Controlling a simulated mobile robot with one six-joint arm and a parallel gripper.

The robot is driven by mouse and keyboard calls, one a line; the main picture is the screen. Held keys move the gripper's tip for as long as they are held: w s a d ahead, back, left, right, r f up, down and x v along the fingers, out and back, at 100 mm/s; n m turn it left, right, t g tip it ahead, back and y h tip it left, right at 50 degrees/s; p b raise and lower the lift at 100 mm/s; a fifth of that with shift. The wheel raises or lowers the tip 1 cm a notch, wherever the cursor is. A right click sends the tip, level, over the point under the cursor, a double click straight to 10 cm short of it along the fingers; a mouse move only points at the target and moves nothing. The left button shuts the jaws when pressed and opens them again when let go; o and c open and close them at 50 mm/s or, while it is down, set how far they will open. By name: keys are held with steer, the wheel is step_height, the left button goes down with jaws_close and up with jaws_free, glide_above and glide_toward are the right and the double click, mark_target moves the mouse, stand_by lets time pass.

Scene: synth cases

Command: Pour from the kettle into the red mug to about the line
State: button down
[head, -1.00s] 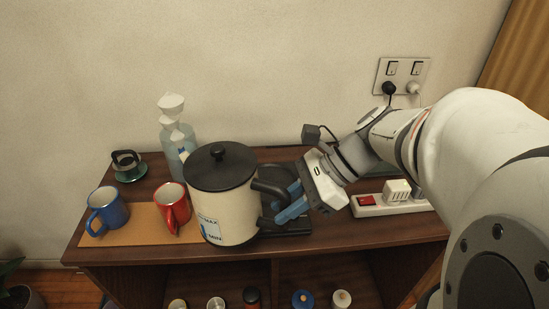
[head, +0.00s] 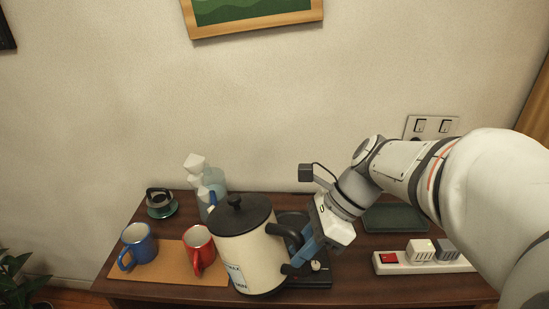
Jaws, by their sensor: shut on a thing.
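The cream kettle (head: 245,262) with a black lid stands out in front, just right of the red mug (head: 201,254). My gripper (head: 301,256), with blue fingers, is shut on the kettle's black handle (head: 290,236) from the right. The kettle is off its black base (head: 319,279), which shows behind and to its right. It looks close to upright; I cannot tell its exact tilt or height. The red mug stands upright, its handle toward me. Its pale inside shows, but I cannot make out a line or a liquid level. No stream is visible.
A blue mug (head: 142,248) shares the tan mat (head: 176,268) with the red mug. A spray bottle (head: 211,187) stands behind them, and a dark green cup and saucer (head: 160,205) at back left. A white power strip (head: 400,264) and dark tray (head: 395,218) lie at right.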

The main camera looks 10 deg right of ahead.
mark_target(261, 213)
steer(key=shift+g+h, duration=0.6)
steer(key=shift+h, duration=0.3)
steer(key=shift+w+a+r+p, duration=0.45)
steer(key=shift+w+a+p, duration=0.25)
steer(key=shift+a, duration=0.15)
steer(key=shift+w+a+r+p, duration=0.4)
steer(key=shift+w+a+p, duration=0.25)
steer(key=shift+a, duration=0.15)
steer(key=shift+f+m, duration=0.1)
steer(key=shift+m, duration=0.2)
steer(key=shift+m+g+h, duration=0.3)
steer(key=shift+g+h, duration=0.4)
steer(key=shift+h, duration=0.1)
steer(key=shift+w+a+r+p, duration=0.35)
steer(key=shift+w+a+p, duration=0.25)
steer(key=shift+p, duration=0.5)
steer(key=shift+w+a+r+p, duration=0.45)
steer(key=shift+a+p, duration=0.2)
steer(key=shift+p, duration=0.45)
steer(key=shift+w+a+r+p, duration=0.3)
steer(key=shift+w+a+p, duration=0.3)
steer(key=shift+p, duration=0.5)
steer(key=shift+w+a+r+g+h+p, duration=0.25)
steer(key=shift+a+r+h+p, duration=0.3)
steer(key=shift+p, duration=1.05)
